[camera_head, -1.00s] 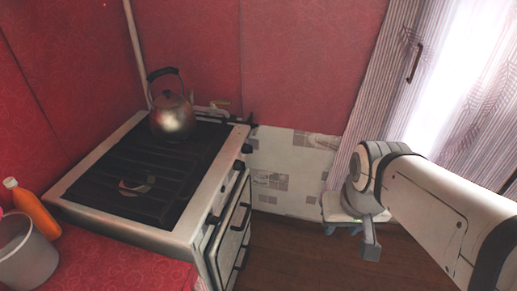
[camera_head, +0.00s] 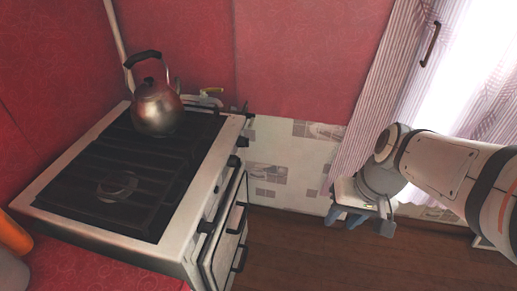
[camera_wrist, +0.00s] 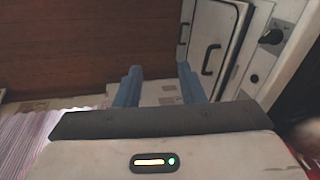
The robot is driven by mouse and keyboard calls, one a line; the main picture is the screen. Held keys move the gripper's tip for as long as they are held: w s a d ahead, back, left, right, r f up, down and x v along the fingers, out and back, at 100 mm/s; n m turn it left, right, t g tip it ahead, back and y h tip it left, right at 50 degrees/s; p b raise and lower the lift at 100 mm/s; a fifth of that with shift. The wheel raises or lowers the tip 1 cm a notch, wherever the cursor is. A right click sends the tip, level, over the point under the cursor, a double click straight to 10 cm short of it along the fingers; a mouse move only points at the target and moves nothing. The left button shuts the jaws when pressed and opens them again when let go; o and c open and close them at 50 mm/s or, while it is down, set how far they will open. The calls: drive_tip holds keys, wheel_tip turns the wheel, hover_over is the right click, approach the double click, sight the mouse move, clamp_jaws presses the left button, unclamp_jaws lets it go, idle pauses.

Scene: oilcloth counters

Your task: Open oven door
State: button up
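The white stove (camera_head: 180,240) stands at the left in the head view. Its oven door (camera_head: 226,238) faces right and has dark handles, one of them the upper handle (camera_head: 237,218). The door looks shut. In the wrist view the door (camera_wrist: 220,30) and a dark handle (camera_wrist: 208,60) show at the upper right, beyond my fingers. My gripper (camera_head: 346,217) is right of the stove, apart from the door, above the floor. In the wrist view its two blue fingers (camera_wrist: 160,86) are spread, with nothing between them.
A metal kettle (camera_head: 157,108) stands on the dark hob grate (camera_head: 125,175). A red counter (camera_head: 95,270) adjoins the stove at the near left, with an orange bottle (camera_head: 14,236). Brown floor (camera_head: 290,255) is clear between stove and arm. A curtained window is at right.

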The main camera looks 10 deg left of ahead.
drive_tip(key=w+a+f+g+y+b, duration=0.25)
drive_tip(key=a+f+b, duration=0.35)
drive_tip(key=f, duration=0.3)
drive_tip(key=w+a+f+g+y+b, duration=0.1)
drive_tip(key=w+a+f+y+b, duration=0.25)
drive_tip(key=a+f+b, duration=0.4)
drive_tip(key=m+t+y+b, duration=0.2)
drive_tip(key=t+y+b, duration=0.2)
drive_tip(key=y+b, duration=0.4)
approach(242, 220)
drive_tip(key=a+h+b, duration=0.1)
drive_tip(key=a, duration=0.2)
drive_tip(key=x, duration=0.2)
drive_tip(key=b+x, duration=0.1)
drive_tip(key=x, duration=0.4)
drive_tip(key=shift+w+a+f+b, duration=0.15)
drive_tip(key=shift+f+b, duration=0.2)
drive_tip(key=shift+f, duration=0.05)
drive_tip(key=shift+c, duration=0.3)
clamp_jaws()
